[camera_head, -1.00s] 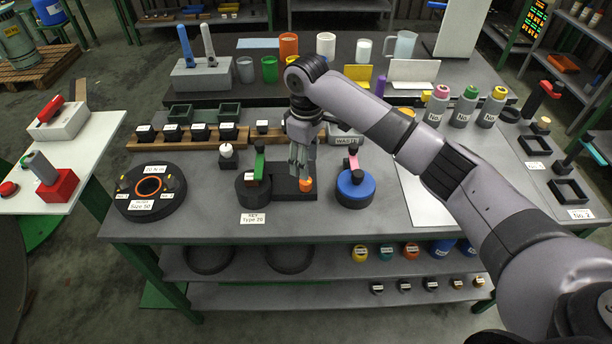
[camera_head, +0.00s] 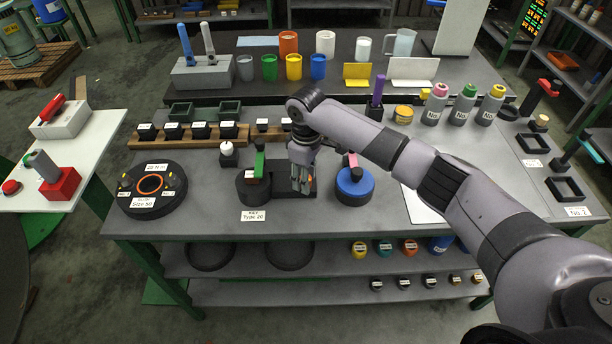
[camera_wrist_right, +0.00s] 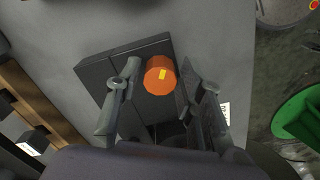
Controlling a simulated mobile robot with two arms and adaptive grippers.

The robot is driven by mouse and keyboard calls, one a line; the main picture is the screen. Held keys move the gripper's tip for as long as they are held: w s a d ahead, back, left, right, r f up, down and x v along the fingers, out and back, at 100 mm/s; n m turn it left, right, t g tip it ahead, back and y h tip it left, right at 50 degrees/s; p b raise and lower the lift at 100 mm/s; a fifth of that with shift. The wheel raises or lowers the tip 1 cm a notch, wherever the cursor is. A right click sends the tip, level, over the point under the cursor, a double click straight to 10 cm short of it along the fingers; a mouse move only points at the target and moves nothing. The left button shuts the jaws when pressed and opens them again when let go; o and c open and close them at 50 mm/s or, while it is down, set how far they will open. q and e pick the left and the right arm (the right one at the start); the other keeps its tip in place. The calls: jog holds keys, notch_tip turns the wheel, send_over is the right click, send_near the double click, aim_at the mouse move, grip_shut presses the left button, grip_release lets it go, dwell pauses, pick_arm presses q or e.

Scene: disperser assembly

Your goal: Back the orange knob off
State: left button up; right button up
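In the head view the knob (camera_head: 306,184) is mostly hidden by the fingers. My right gripper (camera_head: 302,187) points down over it from above. In the right wrist view my right gripper (camera_wrist_right: 158,72) has one finger on each side of the knob, with narrow gaps, so it looks open around it. Whether the fingers touch it lower down is hidden. My left gripper is not in view.
A black round fixture with a green handle (camera_head: 259,165) stands just left of the block. A blue round fixture (camera_head: 355,186) with a pink part stands close on the right. A wooden rack (camera_head: 180,143) lies behind.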

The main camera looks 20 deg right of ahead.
grip_shut()
jog(key=shift+r, duration=0.1)
